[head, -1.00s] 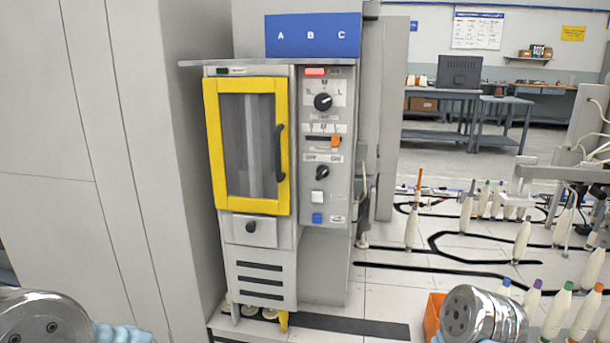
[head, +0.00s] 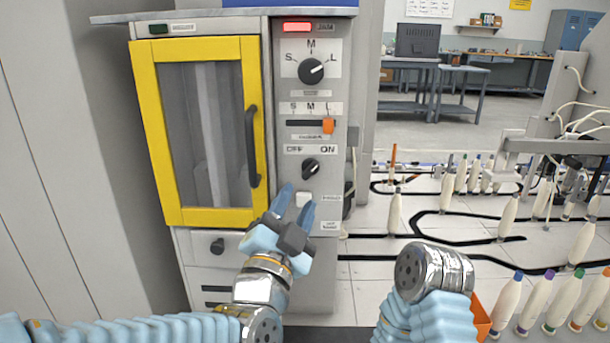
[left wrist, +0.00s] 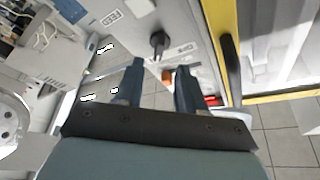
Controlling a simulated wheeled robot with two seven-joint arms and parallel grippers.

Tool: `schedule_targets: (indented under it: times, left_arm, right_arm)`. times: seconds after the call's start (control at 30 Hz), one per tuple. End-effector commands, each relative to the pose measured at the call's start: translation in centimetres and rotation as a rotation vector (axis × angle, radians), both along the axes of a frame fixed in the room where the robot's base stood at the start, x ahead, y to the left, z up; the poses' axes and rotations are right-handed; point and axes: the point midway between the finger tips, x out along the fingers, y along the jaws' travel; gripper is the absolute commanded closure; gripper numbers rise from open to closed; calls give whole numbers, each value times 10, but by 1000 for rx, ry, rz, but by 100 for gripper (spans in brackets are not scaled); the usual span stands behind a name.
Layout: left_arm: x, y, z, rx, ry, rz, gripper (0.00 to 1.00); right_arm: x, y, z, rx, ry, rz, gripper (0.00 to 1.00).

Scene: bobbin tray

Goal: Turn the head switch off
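The machine's control panel has a black rotary switch (head: 311,168) under the OFF and ON labels. Its grip slants up to the right, towards ON. My left gripper (head: 298,195) is open and empty, its blue fingers just below the switch in the head view and covering part of the panel. In the left wrist view the switch (left wrist: 158,44) lies between and beyond the two separated fingertips (left wrist: 159,65); I see no contact. The OFF label (left wrist: 185,48) shows beside it. My right arm (head: 435,272) is at the lower right; its gripper is out of view.
Above the switch are an orange slider (head: 328,126), an S-M-L knob (head: 311,71) and a lit red lamp (head: 297,27). A white button (head: 303,199) lies below, partly covered. The yellow-framed door (head: 146,130) with its black handle (head: 252,146) is left. Several bobbins (head: 506,303) stand right.

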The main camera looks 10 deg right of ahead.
Motion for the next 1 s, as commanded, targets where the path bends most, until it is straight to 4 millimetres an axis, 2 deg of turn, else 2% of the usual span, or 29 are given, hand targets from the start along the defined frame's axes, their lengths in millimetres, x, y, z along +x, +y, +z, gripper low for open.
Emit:
schedule_targets:
  times: [0.1, 0.3, 0.47, 0.7, 0.73, 0.9, 1.0]
  left_arm:
    - [23, -14, 9, 2, 0, 1, 61]
    - [48, -29, 17, 0, 2, -1, 61]
    - [55, -33, 19, 1, 1, -1, 61]
    - [56, -34, 19, 0, 1, -2, 61]
    - [56, -33, 19, 0, 2, -1, 62]
    - [56, -33, 19, 0, 2, -1, 88]
    - [56, -33, 19, 0, 2, -1, 100]
  right_arm:
    - [-1, 2, 6, 2, 1, 3, 57]
    - [-1, 3, 10, 4, 3, 6, 57]
    - [-1, 4, 11, 5, 3, 7, 57]
    - [-1, 4, 11, 5, 3, 7, 57]
    - [-1, 4, 11, 5, 3, 7, 57]
    - [-1, 4, 11, 5, 3, 7, 57]
    - [-1, 4, 11, 5, 3, 7, 57]
